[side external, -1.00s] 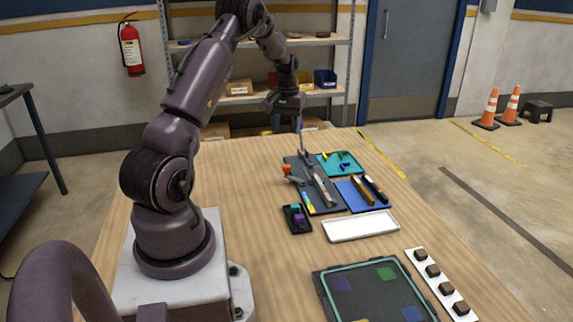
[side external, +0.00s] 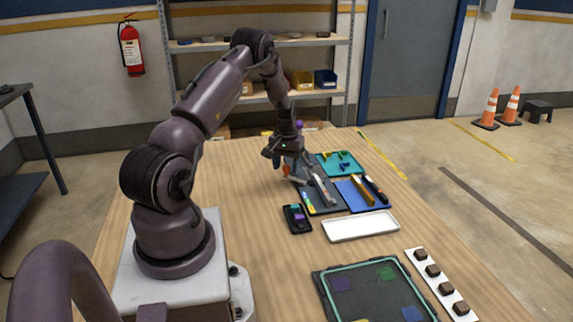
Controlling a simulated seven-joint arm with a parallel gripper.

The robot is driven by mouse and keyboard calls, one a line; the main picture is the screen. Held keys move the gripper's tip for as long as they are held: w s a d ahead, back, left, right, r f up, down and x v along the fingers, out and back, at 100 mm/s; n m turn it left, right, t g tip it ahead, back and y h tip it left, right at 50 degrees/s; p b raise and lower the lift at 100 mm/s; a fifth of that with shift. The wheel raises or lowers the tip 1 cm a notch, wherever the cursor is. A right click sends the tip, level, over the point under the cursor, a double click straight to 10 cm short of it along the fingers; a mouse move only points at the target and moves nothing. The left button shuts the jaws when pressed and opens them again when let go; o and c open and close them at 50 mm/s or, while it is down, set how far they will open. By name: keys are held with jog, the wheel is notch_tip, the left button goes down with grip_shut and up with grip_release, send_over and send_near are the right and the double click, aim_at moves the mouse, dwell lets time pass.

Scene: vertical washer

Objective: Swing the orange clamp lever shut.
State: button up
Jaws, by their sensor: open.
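The orange clamp lever (side external: 286,169) shows as a small orange patch at the left edge of the dark fixture plate (side external: 325,208). My gripper (side external: 289,164) is low over that edge, right at the lever, and covers part of it. The jaws are open. Whether a finger touches the lever cannot be told at this size. A grey metal bar (side external: 322,187) lies along the plate, to the right of the lever.
A teal tray (side external: 326,158) and a blue tray (side external: 347,201) with long parts lie right of the plate. A small dark tray (side external: 289,224), a white tray (side external: 333,234) and a dark board (side external: 322,283) are nearer. The wooden table is clear on the left.

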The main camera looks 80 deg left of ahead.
grip_shut()
